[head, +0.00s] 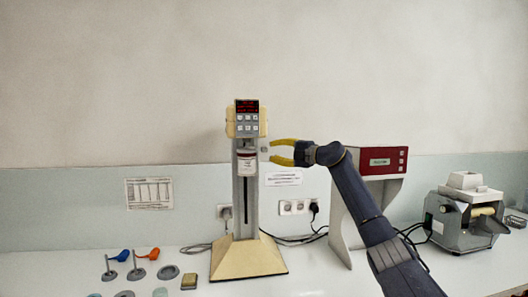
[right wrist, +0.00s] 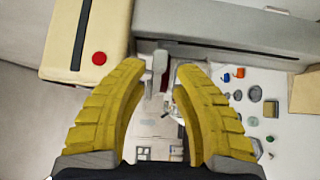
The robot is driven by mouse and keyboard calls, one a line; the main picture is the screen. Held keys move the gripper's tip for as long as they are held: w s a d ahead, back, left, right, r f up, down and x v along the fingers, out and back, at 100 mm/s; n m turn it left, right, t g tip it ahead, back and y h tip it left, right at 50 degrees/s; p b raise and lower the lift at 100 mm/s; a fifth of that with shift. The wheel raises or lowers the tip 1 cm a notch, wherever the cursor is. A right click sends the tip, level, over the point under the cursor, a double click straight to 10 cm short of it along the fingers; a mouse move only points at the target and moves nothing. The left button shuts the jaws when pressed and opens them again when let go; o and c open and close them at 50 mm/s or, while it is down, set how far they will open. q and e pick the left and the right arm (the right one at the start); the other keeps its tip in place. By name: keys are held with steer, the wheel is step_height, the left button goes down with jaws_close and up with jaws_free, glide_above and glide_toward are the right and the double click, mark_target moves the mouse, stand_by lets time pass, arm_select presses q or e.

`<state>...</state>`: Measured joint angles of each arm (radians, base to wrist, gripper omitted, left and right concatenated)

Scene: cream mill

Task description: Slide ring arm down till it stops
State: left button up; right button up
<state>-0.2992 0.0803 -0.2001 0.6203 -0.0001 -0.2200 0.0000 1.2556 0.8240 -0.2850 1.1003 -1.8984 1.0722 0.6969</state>
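The cream mill stands in the middle of the head view, with a cream head (head: 233,122), a grey column (head: 239,205) and a wide cream base (head: 247,260). A white jar (head: 247,166) with a dark red band hangs under the head, in front of the column. The ring arm cannot be told apart clearly there; a small grey piece (right wrist: 160,60), possibly its end, shows between my yellow fingertips in the right wrist view. My right gripper (head: 270,152) is open beside the jar's right, fingers pointing left. Contact cannot be told. My left gripper is out of view.
A red-topped grey machine (head: 382,160) stands right, behind my right arm. A grey-green device (head: 468,220) is farther right. Cables run behind the mill.

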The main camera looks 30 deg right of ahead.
mark_target(264, 150)
steer(key=shift+x, duration=2.7)
steer(key=shift+o, duration=0.4)
jaws_close()
